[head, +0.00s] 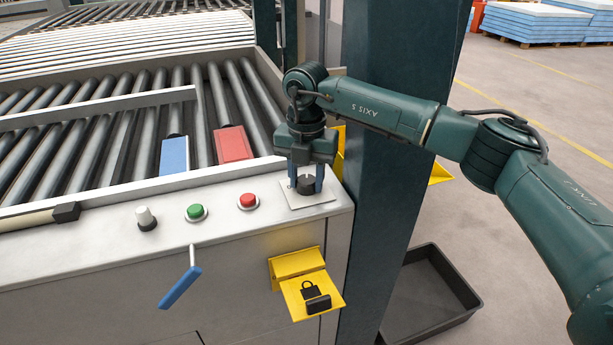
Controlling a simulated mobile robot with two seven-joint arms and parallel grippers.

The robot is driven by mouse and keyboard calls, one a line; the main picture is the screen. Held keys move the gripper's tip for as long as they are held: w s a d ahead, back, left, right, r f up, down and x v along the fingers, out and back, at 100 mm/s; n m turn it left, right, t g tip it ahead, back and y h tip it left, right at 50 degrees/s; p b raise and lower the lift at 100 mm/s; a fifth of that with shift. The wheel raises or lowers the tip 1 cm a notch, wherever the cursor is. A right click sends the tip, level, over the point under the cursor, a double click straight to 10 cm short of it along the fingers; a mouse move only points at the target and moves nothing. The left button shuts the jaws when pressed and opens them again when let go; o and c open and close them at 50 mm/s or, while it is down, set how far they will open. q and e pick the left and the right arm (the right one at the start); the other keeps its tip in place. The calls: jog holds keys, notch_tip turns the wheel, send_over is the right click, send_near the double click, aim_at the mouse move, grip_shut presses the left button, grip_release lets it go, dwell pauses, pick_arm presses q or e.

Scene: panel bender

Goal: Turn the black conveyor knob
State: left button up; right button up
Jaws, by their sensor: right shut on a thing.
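The black conveyor knob (306,184) sits on a light square plate (322,200) at the right end of the conveyor's front ledge. My right gripper (306,180) points straight down over it, with one finger on each side of the knob. It is shut on the knob, and the fingers hide part of its sides. My right arm comes in from the right. My left gripper is not in view.
A red button (248,200), a green button (195,212) and a white-topped knob (145,216) stand left along the ledge. A yellow lock flap (302,284) and a blue handle (180,287) stick out below. A dark green post (385,180) stands close right.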

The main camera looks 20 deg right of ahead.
aim_at(307, 180)
jog(key=shift+r, duration=0.1)
dwell(0.3)
jog(key=o, duration=1)
notch_tip(307, 180, up, 13)
jog(key=b, duration=0.1)
